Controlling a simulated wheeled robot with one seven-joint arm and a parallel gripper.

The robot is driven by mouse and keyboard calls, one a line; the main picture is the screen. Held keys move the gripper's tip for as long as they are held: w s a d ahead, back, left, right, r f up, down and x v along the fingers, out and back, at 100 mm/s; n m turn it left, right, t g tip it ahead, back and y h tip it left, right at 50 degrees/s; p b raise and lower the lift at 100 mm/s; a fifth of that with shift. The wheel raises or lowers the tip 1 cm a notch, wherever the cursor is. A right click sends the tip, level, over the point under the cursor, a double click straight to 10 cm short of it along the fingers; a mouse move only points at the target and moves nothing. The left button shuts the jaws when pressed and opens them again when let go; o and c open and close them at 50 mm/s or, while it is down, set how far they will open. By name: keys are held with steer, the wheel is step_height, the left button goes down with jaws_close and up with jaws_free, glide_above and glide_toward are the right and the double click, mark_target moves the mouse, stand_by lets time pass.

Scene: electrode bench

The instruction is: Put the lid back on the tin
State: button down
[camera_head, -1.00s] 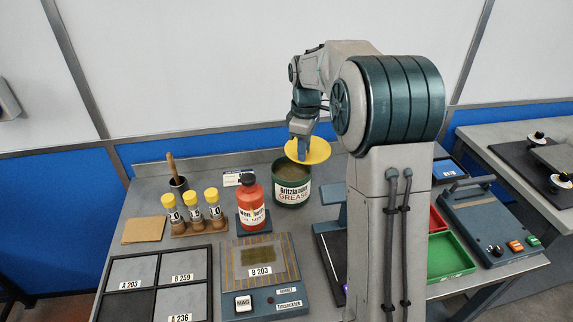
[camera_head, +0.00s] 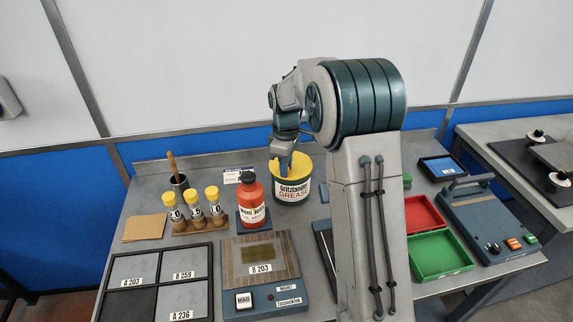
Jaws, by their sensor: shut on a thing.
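The green tin (camera_head: 292,196) with a white "Gritzlander GREASE" label stands upright near the back of the bench. The yellow lid (camera_head: 301,172) is at the tin's mouth and covers much of it. The lid looks tilted, and I cannot tell whether its rim touches the tin all round. My gripper (camera_head: 281,168) is above the left part of the mouth, pointing down, and is shut on the lid. Its fingertips are small and partly merge with the lid, so the exact hold is hard to see.
A red bottle (camera_head: 250,203) stands close to the tin's left. The magnet block (camera_head: 262,290) lies in front. Red (camera_head: 425,214) and green (camera_head: 441,255) trays lie right of my arm.

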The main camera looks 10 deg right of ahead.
steer(key=c, duration=1.3)
jaws_free()
steer(key=shift+f, duration=0.1)
steer(key=shift+o, duration=0.2)
step_height(320, 180, up, 11)
steer(key=s+r+m, duration=0.2)
steer(key=s+r, duration=0.1)
steer(key=s, duration=0.3)
steer(key=s+d+f+m+t, duration=0.1)
steer(key=s+m, duration=0.4)
steer(key=s, duration=0.7)
steer(key=s+d+f+m+t, duration=0.1)
steer(key=s+f+m, duration=0.3)
steer(key=s, duration=0.8)
steer(key=shift+d+f+m+t, duration=0.15)
steer(key=shift+f+m+t, duration=0.05)
steer(key=shift+m+t, duration=0.3)
